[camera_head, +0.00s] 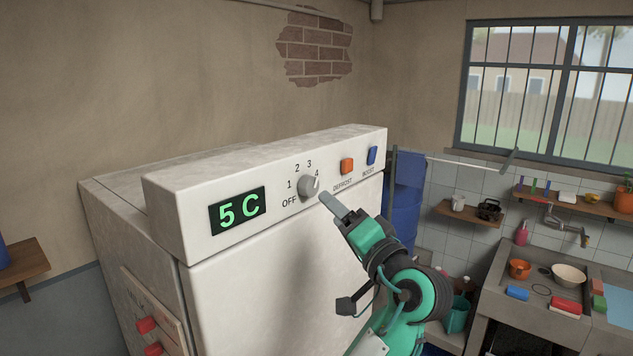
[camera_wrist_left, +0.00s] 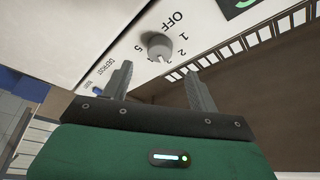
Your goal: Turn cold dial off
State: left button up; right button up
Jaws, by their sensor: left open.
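The cold dial (camera_head: 309,186) is a round light-grey knob on the white fridge's top panel (camera_head: 170,218), ringed by OFF and numbers. Its pointer seems turned toward the 4 side, away from OFF, though this is hard to read. A display (camera_head: 238,211) left of it reads 5 C in green. My left gripper (camera_head: 333,204) is just right of and below the dial. In the left wrist view its two fingers (camera_wrist_left: 158,74) are spread and empty, with the dial (camera_wrist_left: 157,45) beyond the gap between them, apparently untouched. My right gripper is not in view.
An orange DEFROST button (camera_head: 347,166) and a blue BOOST button (camera_head: 372,155) sit on the same panel, right of the dial and close to my left gripper.

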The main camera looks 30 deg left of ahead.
aim_at(312, 191)
pick_arm(q)
jog(key=p+x, duration=0.3)
jog(key=x, duration=0.3)
jog(key=shift+r, duration=0.15)
jog(key=shift+w+a, duration=0.2)
jog(key=shift+a, duration=0.35)
jog(key=shift+w+a, duration=0.1)
jog(key=shift+a, duration=0.05)
jog(key=c, duration=1)
jog(key=shift+o, duration=0.2)
